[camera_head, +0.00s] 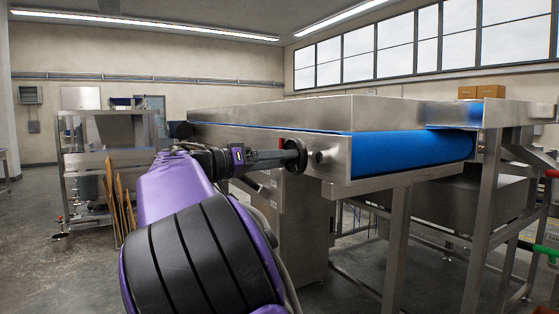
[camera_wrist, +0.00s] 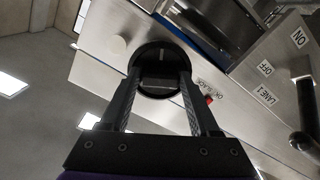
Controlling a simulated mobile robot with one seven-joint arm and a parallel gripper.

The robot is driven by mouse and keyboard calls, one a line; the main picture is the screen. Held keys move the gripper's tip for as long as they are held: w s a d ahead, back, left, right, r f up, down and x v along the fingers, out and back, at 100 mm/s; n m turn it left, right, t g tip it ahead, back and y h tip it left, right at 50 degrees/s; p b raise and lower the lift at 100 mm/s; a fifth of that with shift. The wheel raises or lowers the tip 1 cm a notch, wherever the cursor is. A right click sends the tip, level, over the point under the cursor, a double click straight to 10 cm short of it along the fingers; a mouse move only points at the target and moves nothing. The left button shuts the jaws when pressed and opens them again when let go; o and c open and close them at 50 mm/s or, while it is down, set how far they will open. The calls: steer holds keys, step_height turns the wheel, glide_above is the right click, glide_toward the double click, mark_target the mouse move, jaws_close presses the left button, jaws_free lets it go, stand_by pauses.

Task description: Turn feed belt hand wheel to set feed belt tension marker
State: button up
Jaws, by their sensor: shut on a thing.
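The black feed belt hand wheel (camera_head: 298,157) sits on the side of the steel conveyor frame, near its end. In the wrist view the round hand wheel (camera_wrist: 152,50) fills the space just beyond my fingers. My gripper (camera_head: 283,157) reaches it from the left in the head view. In the wrist view my gripper (camera_wrist: 159,82) is shut on the wheel's central part, one finger on each side. A small red marker (camera_wrist: 209,100) shows beside a partly hidden printed scale to the wheel's right. Its exact reading is not legible.
The blue feed belt (camera_head: 410,152) runs along the steel frame. A panel (camera_wrist: 285,65) with ON, OFF and LANE 1 labels and a dark handle (camera_wrist: 302,95) lies right in the wrist view.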

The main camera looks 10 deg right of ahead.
steer(key=shift+m, duration=0.6)
steer(key=o, duration=1.4)
steer(key=shift+c, duration=0.2)
steer(key=shift+a, duration=0.1)
steer(key=p+v, duration=0.1)
steer(key=v, duration=1.6)
steer(key=shift+a, duration=0.15)
